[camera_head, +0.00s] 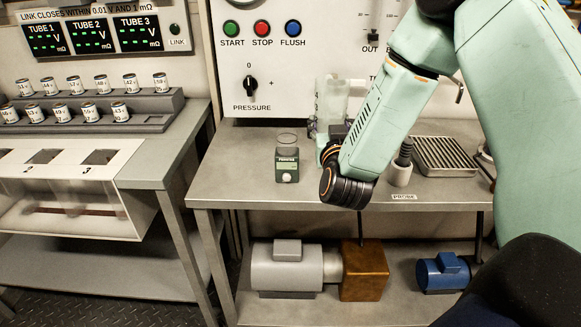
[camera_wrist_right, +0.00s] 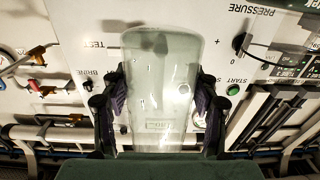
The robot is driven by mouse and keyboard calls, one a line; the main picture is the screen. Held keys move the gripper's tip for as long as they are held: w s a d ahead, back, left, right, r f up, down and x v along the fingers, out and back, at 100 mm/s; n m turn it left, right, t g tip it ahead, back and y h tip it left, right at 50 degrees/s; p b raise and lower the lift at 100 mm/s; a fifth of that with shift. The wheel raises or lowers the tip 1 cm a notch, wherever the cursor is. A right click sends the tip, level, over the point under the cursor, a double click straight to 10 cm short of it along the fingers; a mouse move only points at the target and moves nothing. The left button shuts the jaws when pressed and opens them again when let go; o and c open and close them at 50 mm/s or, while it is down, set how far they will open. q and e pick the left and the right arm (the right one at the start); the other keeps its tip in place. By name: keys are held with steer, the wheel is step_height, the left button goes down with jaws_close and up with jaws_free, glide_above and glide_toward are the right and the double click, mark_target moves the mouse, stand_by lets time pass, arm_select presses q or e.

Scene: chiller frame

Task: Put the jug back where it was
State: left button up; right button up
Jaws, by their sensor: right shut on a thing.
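The jug (camera_head: 331,98) is a clear, pale greenish vessel at the back of the metal bench in the head view, in front of the white panel. My right gripper (camera_head: 322,130) is shut on it, though my wrist and forearm hide part of the gripper and the jug's lower right side. In the right wrist view the jug (camera_wrist_right: 161,85) fills the middle, with a dark finger of my right gripper (camera_wrist_right: 160,103) on each side of it. I cannot tell whether its base touches the bench. My left gripper is not in view.
A small green device (camera_head: 287,165) with a round top stands on the bench left of the jug. Right of my forearm are a grey cup (camera_head: 400,172) and a ribbed metal tray (camera_head: 444,155). The panel (camera_head: 285,80) with buttons is behind. The bench's front left is clear.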

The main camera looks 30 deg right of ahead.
steer(key=shift+a, duration=0.1)
steer(key=f, duration=0.2)
steer(key=f+b, duration=0.1)
steer(key=f, duration=0.1)
steer(key=d+f+b, duration=0.1)
steer(key=f, duration=0.1)
steer(key=shift+s+a+f, duration=0.1)
steer(key=shift+a+f, duration=0.25)
steer(key=shift+s+f+b, duration=0.1)
steer(key=shift+f+b, duration=0.25)
steer(key=shift+b, duration=0.1)
steer(key=f, duration=0.1)
steer(key=f+b, duration=0.1)
steer(key=shift+d+f, duration=0.2)
steer(key=shift+f, duration=0.25)
steer(key=shift+w, duration=0.2)
steer(key=shift+s+a, duration=0.15)
steer(key=o, duration=1.1)
steer(key=shift+f, duration=0.1)
steer(key=shift+o, duration=0.3)
